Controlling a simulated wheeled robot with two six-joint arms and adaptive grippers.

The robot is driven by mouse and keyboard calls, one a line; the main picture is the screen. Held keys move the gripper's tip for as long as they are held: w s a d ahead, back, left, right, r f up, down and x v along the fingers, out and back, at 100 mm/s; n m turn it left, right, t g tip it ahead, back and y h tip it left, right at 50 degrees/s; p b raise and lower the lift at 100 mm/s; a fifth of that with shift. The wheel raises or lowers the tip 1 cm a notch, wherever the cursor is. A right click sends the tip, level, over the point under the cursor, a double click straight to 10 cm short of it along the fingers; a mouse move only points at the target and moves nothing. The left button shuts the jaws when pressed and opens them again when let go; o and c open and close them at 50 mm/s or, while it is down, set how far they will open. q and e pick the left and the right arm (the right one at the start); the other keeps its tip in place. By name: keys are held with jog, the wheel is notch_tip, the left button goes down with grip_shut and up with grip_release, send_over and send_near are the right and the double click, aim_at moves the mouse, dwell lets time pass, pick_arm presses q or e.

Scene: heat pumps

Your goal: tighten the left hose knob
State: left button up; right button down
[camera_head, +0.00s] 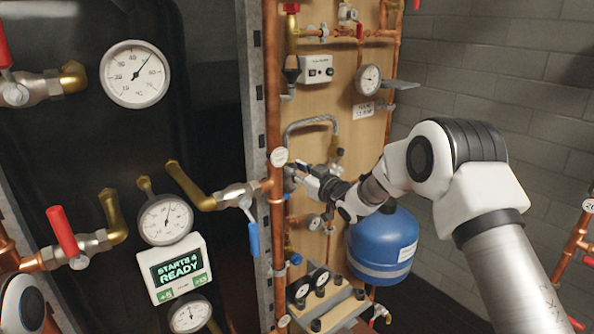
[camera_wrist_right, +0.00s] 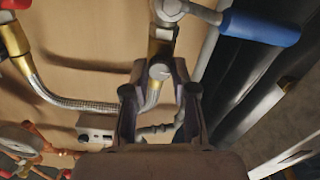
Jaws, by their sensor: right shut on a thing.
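A grey braided hose (camera_head: 310,124) arches over the wooden panel in the head view. It also shows in the right wrist view (camera_wrist_right: 75,104), curving to a brass and silver fitting. My right gripper (camera_head: 304,173) is at the left, lower end of this hose. In the right wrist view, the gripper (camera_wrist_right: 160,82) has one finger on each side of the left hose knob (camera_wrist_right: 160,69) and is shut on it. In the head view the gripper mostly hides the knob. My left gripper is not in view.
A valve with a blue handle (camera_wrist_right: 262,27) sits close to the fingers in the wrist view. A blue tank (camera_head: 382,247) hangs below my right arm. A metal post (camera_head: 255,120) and copper pipes flank the panel.

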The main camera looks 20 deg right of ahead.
jog(key=shift+f, duration=0.2)
jog(key=c, duration=0.9)
grip_release()
jog(key=shift+c, duration=0.2)
jog(key=shift+r, duration=0.1)
jog(key=v, duration=1.2)
